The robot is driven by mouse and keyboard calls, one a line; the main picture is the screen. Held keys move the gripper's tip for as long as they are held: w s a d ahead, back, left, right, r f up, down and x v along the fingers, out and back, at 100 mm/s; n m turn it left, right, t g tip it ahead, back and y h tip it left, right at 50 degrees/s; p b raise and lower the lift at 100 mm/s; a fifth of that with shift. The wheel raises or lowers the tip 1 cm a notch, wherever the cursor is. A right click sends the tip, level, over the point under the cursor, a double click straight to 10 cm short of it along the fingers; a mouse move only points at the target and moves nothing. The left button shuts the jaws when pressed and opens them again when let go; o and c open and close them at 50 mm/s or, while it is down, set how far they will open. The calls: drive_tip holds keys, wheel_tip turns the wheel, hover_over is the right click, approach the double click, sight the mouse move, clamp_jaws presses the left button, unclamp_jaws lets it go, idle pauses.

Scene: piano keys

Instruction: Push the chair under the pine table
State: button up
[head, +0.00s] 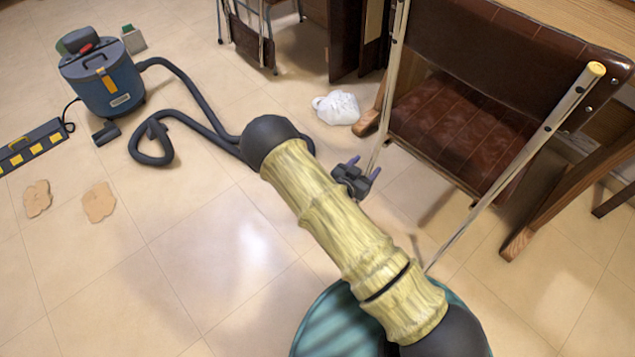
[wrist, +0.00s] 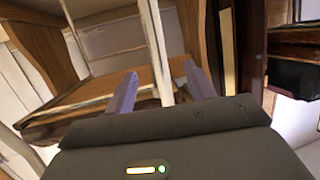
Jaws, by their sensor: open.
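The chair (head: 460,125) has a brown padded seat and backrest on pale metal legs, at the right of the head view. Its back faces me, and its seat lies toward the wooden table (head: 585,20) at the upper right. My gripper (head: 362,170) is beside the chair's left leg, low over the floor. In the wrist view my gripper (wrist: 160,88) has its two purple fingers apart. A pale upright post (wrist: 158,50), seemingly the chair leg, stands between the fingers in that picture. I cannot tell whether they touch it.
A white crumpled bag (head: 337,107) lies on the floor left of the chair. A blue vacuum cleaner (head: 105,85) and its dark hose (head: 190,95) are at the upper left. A folded chair (head: 250,35) stands at the back. The left foreground floor is largely clear.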

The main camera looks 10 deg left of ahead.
drive_tip(key=shift+s+a+p, duration=0.15)
drive_tip(key=shift+s+a, duration=0.25)
drive_tip(key=shift+s, duration=0.4)
drive_tip(key=shift+s+a+p, duration=0.15)
drive_tip(key=shift+s+a, duration=0.25)
drive_tip(key=shift+s, duration=0.4)
drive_tip(key=s+d+r+n+g+y+p, duration=0.2)
drive_tip(key=r+g+y+p, duration=0.45)
drive_tip(key=r, duration=1.25)
drive_tip(key=s+d+r+n+g+p, duration=0.25)
drive_tip(key=s+d+r, duration=0.25)
drive_tip(key=s+r, duration=0.3)
drive_tip(key=s+d+r+n+g+p, duration=0.1)
drive_tip(key=s+d+r+g+p, duration=0.15)
drive_tip(key=s+d+r, duration=0.4)
wheel_tip(320, 180, up, 40)
drive_tip(key=a+p, duration=0.1)
drive_tip(key=p, duration=3.6)
drive_tip(key=shift+a+f+t+y, duration=0.25)
drive_tip(key=shift+a+t+y, duration=0.05)
drive_tip(key=shift+t+y, duration=0.05)
